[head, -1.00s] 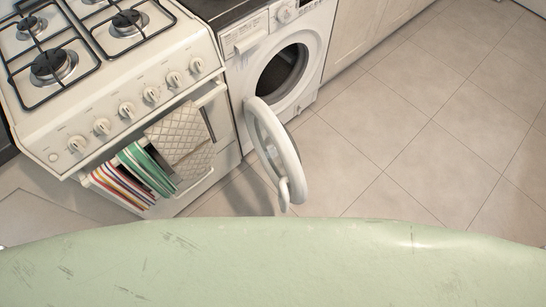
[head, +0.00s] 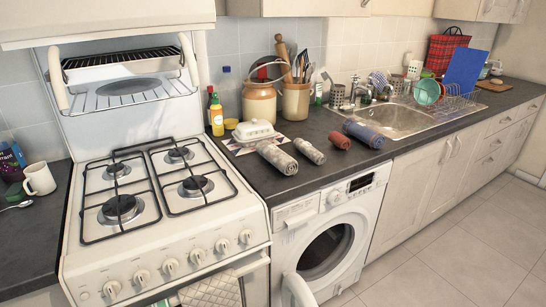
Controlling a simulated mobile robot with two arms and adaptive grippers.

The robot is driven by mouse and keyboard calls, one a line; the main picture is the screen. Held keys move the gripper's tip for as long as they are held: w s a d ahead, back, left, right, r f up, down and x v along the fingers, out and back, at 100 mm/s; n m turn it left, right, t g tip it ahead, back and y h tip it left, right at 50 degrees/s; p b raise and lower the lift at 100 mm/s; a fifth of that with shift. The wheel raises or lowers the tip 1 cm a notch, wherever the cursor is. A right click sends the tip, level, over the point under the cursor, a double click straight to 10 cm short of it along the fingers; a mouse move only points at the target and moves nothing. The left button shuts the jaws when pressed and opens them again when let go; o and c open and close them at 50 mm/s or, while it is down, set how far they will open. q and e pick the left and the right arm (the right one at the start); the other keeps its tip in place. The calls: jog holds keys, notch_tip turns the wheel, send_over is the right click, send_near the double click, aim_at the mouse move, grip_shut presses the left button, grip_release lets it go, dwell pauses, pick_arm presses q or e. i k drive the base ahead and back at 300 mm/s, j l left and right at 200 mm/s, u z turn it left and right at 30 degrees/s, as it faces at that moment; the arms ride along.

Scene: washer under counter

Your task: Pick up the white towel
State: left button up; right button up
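Several rolled towels lie on the dark counter above the washing machine in the head view. Two are pale: a larger grey-white roll (head: 277,157) at the left and a smaller whitish roll (head: 308,151) beside it. Right of them lie a red-brown roll (head: 340,140) and a blue-grey roll (head: 364,134). An off-white quilted cloth (head: 212,290) hangs at the oven front, cut off by the bottom edge. I cannot tell for sure which pale one is the white towel. Neither of my grippers is in view.
The washing machine (head: 352,222) stands under the counter, its round door (head: 298,290) open. The gas stove (head: 165,215) is at the left. A butter dish (head: 254,130) and a jar (head: 259,103) stand behind the rolls. A sink (head: 398,118) is to the right. The floor (head: 455,262) at right is clear.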

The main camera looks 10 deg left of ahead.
aim_at(286, 165)
jog(key=k+u, duration=0.15)
jog(key=k, duration=0.5)
jog(key=k+j+u, duration=0.2)
jog(key=k, duration=0.4)
jog(key=i+l+u, duration=0.15)
jog(key=u, duration=2)
jog(key=l, duration=0.55)
jog(key=k+l, duration=0.15)
jog(key=l, duration=0.35)
jog(key=l+u, duration=0.1)
jog(key=l, duration=0.45)
jog(key=k+l, duration=0.15)
jog(key=l, duration=0.9)
jog(key=k+l+u, duration=0.1)
jog(key=l, duration=0.45)
